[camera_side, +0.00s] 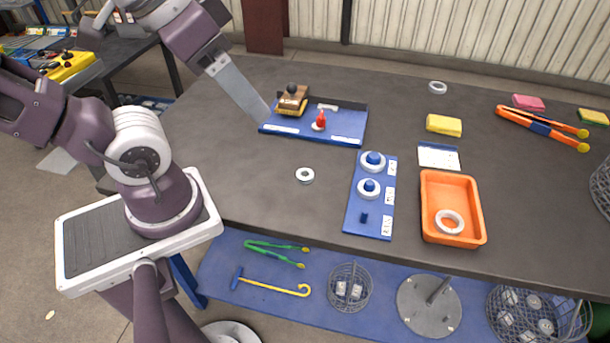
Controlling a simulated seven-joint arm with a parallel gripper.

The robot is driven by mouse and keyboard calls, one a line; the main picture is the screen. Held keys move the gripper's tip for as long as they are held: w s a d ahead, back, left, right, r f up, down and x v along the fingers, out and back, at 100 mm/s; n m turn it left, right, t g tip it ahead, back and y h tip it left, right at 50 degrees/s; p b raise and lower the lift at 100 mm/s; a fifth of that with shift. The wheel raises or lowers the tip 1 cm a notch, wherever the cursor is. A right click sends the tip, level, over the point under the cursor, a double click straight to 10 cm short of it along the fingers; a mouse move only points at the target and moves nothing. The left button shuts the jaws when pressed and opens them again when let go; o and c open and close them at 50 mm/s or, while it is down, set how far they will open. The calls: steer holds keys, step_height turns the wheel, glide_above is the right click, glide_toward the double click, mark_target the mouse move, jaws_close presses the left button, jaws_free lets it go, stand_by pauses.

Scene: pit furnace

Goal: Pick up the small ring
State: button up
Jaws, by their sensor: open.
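A small white ring (305,175) lies flat on the dark table, left of a blue peg board (350,213). The board's back and middle pegs each carry a white ring (373,162); its small front peg (364,217) is bare. Another white ring (437,88) lies at the back of the table and looks somewhat larger for its distance. A larger ring (450,221) lies in the orange tray (428,190). My gripper (266,117) is open and empty, its long grey fingers seen side-on at the left end of the blue tray, up and left of the small ring.
The blue tray (345,130) holds a wooden-and-yellow block (292,100) and a red-topped item (320,120). A yellow sponge (444,125), white card (438,157) and orange tongs (542,128) lie to the right. The table around the small ring is clear.

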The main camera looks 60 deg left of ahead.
mark_target(304, 171)
steer(key=w+d+r+t+h, duration=0.4)
steer(key=w+d+r+h, duration=0.1)
steer(key=w+d+r, duration=0.6)
steer(key=w+d+r+n+t+y, duration=0.15)
steer(key=w+n+t, duration=0.35)
steer(key=w, duration=0.7)
steer(key=a+f+n+g+y, duration=0.3)
steer(key=a+f+n+y, duration=0.45)
steer(key=y, duration=0.25)
steer(key=s+a+f+g+y, duration=0.3)
steer(key=s+a+g+y, duration=0.4)
steer(key=s, duration=0.4)
steer(key=shift+n+t+y, duration=0.55)
steer(key=shift+t, duration=0.15)
step_height(304, 171, down, 32)
steer(key=shift+f, duration=0.2)
steer(key=x, duration=0.6)
steer(key=shift+w+f, duration=0.15)
steer(key=shift+f, duration=0.15)
steer(key=shift+w+a, duration=0.1)
steer(key=shift+a, duration=0.2)
jaws_close()
